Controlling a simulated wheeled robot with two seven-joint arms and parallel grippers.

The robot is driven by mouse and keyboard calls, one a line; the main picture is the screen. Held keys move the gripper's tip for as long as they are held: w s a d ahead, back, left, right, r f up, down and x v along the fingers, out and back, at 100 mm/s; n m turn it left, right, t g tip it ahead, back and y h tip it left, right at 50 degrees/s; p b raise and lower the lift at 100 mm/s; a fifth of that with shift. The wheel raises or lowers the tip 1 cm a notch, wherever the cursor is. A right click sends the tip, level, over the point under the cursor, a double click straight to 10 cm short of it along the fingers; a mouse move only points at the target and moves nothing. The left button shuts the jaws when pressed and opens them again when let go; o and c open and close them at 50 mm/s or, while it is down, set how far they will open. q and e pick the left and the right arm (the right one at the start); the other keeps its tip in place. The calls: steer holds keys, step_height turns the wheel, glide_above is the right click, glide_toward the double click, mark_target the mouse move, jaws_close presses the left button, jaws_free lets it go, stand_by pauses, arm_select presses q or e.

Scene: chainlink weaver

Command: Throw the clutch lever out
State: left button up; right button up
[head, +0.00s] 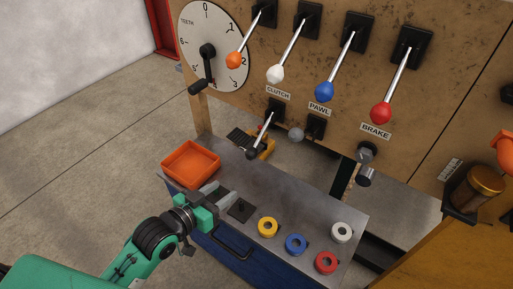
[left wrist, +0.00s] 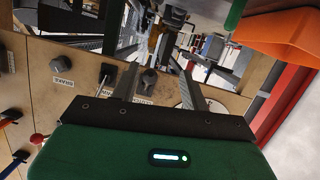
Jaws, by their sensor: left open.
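The clutch lever (head: 264,132) hangs from a black mount below the CLUTCH label (head: 278,92) on the brown panel. It is a thin metal rod ending in a dark ball knob, slanting down and to the left. My left gripper (head: 222,194) is open and empty, over the bench top in front of and below the knob, apart from it. In the left wrist view its two fingers (left wrist: 160,86) are spread, pointing toward the panel. I cannot tell the clutch lever clearly there. My right gripper is not in view.
An orange tray (head: 190,163) stands on the grey bench top, left of my gripper. Several coloured rings, including a yellow one (head: 267,227), lie to the right. Levers with orange, white, blue and red (head: 381,113) knobs hang above. A dial with a crank (head: 208,50) is at upper left.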

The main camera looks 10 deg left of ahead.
mark_target(250, 150)
arm_select(q)
step_height(250, 150, up, 5)
steer(key=w+t+h, duration=0.2)
steer(key=x, duration=1.3)
steer(key=shift+w+d+r, duration=0.15)
steer(key=shift+w+d, duration=0.05)
steer(key=shift+w, duration=0.15)
jaws_close()
